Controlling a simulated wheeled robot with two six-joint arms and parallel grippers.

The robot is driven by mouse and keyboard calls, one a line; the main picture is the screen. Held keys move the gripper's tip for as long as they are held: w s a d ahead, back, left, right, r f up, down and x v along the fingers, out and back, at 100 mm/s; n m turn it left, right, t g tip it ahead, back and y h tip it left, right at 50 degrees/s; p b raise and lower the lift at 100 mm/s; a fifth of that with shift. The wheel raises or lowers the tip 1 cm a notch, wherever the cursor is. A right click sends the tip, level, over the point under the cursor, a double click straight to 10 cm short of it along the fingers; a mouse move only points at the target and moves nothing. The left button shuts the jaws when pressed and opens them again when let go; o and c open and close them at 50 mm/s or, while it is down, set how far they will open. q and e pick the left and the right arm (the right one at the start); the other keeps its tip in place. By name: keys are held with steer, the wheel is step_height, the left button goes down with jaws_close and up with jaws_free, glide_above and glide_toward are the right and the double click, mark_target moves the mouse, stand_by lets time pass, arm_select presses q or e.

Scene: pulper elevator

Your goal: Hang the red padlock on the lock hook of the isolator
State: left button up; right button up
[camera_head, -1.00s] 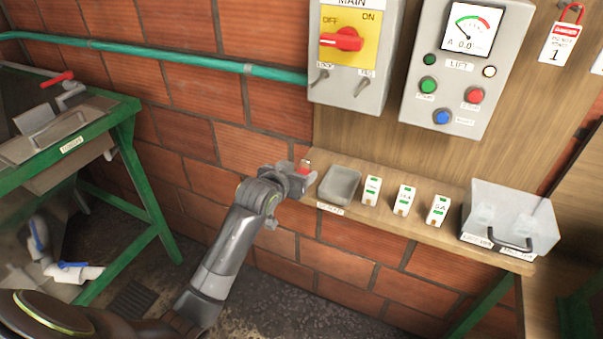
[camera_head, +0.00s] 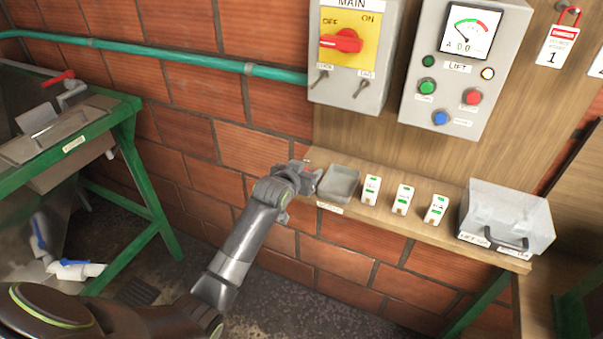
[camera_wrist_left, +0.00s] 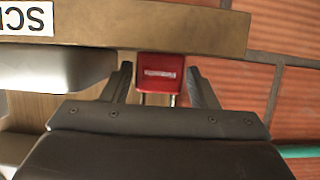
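The red padlock (camera_wrist_left: 160,72) sits between the two fingers of my left gripper (camera_wrist_left: 161,84), its shackle toward the palm in the left wrist view. In the head view my left gripper (camera_head: 309,178) is at the left end of the shelf and mostly hides the padlock. The isolator (camera_head: 348,92) is the grey box marked MAIN, with a red rotary handle (camera_head: 342,41) on a yellow plate. Its lock hook (camera_head: 320,79) is at the lower left of the box, above my gripper and apart from it. My right gripper is out of view.
A wooden shelf (camera_head: 400,233) bears a grey tray (camera_head: 338,186), several small white-green parts and a clear lidded box (camera_head: 508,215). The lift panel (camera_head: 463,75) hangs right of the isolator. A teal pipe (camera_head: 200,57) runs along the brick wall. A green-framed bench (camera_head: 120,125) stands left.

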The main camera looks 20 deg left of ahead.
arm_select(q)
steer(key=c, duration=0.8)
steer(key=shift+c, duration=0.2)
step_height(320, 180, up, 10)
steer(key=shift+r+b, duration=0.1)
steer(key=shift+b, duration=0.75)
steer(key=s+d+r, duration=0.3)
steer(key=s+r, duration=0.1)
steer(key=s, duration=0.4)
steer(key=s+d+r, duration=0.3)
steer(key=s+r, duration=0.2)
steer(key=s, duration=0.4)
steer(key=shift+d, duration=0.3)
